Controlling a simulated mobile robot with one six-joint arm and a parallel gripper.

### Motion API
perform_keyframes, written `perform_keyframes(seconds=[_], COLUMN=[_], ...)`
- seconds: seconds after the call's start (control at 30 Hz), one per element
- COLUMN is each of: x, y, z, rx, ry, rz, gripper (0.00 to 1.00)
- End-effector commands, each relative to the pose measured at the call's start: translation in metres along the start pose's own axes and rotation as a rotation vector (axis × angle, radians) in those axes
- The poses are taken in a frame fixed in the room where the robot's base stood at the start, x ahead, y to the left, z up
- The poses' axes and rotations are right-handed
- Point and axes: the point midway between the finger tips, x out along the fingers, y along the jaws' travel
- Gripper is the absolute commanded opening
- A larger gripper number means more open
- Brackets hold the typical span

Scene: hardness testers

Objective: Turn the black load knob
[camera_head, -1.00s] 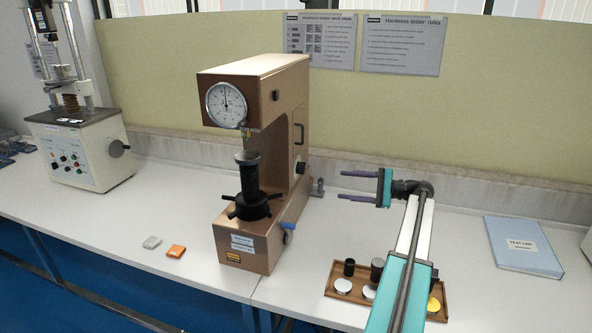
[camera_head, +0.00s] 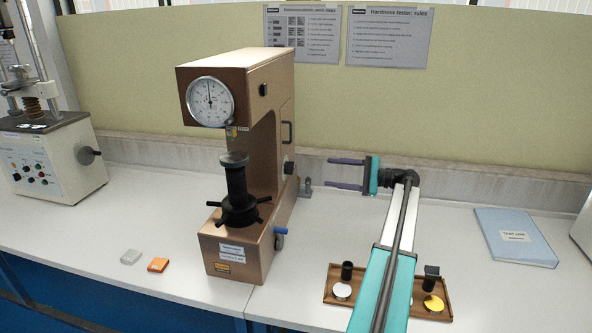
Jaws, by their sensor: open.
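The brown hardness tester (camera_head: 232,72) stands upright left of centre, its dial gauge (camera_head: 210,101) facing me. The black load knob (camera_head: 289,167) is a small dark round knob on the tester's right side, below a black handle. My gripper (camera_head: 330,172) is to the right of the knob, its two purple fingers pointing left at it. The fingers are apart and empty, one above the other in the picture. A gap shows between fingertips and knob; the exact depth is hard to tell.
A blue-tipped lever (camera_head: 280,230) sticks out low on the tester. A wooden tray (camera_head: 335,272) lies partly behind my arm. A blue folder (camera_head: 514,237) lies at right.

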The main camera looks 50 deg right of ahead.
Motion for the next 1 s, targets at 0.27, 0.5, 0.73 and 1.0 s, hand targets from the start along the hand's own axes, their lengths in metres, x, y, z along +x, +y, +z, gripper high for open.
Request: perform_keyframes(seconds=[0.27, 0.5, 0.73, 1.0], x=[0.025, 0.059, 0.092, 0.126], y=[0.000, 0.001, 0.000, 0.000], z=[0.001, 0.002, 0.002, 0.001], rx=[0.000, 0.001, 0.001, 0.000], ry=[-0.001, -0.003, -0.002, -0.002], rz=[0.001, 0.003, 0.003, 0.003], gripper=[0.56, 0.56, 0.56, 0.56])
